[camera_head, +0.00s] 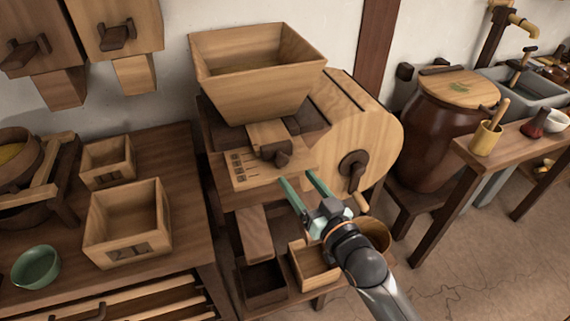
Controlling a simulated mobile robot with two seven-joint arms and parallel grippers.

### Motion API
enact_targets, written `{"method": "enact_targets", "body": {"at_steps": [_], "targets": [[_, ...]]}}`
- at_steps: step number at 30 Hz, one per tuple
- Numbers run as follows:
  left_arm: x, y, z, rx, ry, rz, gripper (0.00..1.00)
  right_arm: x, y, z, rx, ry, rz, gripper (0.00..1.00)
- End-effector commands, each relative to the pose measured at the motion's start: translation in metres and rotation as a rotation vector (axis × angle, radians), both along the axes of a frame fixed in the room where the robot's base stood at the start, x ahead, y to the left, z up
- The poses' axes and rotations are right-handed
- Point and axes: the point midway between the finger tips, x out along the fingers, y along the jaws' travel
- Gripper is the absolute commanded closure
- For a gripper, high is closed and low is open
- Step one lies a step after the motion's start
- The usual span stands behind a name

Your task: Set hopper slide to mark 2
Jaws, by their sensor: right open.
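The hopper (258,88) is a light wooden funnel box on top of the mill. Below it a wooden slide with a dark knob (283,158) sits over a board (262,180) with a column of dark marks on its left part. The marks are too small to read, so I cannot tell which one the slide stands at. My right gripper (302,188) is open and empty, just below and right of the knob, its fingers pointing up toward the board. It appears apart from the knob. My left gripper is not in view.
A dark crank (353,168) sits on the mill's rounded drum (350,125), close to my right gripper. Small boxes (315,265) stand below. A table at left holds a wooden box (128,225) and a green bowl (36,267). A brown jar (432,140) stands at right.

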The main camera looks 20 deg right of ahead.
Motion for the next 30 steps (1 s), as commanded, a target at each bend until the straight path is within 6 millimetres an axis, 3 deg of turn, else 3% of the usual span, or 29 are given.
{"method": "enact_targets", "body": {"at_steps": [6, 12, 24, 30], "targets": [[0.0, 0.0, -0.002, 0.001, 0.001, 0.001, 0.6, 0.038, 0.007, 0.0, 0.001, -0.001, 0.001, 0.32], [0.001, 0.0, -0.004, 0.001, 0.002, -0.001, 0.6, 0.059, 0.011, -0.001, 0.001, 0.001, 0.0, 0.32], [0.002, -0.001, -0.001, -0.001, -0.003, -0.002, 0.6, 0.066, 0.013, -0.001, 0.0, 0.002, 0.0, 0.32], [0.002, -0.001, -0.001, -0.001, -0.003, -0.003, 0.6, 0.066, 0.013, -0.001, 0.0, 0.001, 0.0, 0.52]]}}
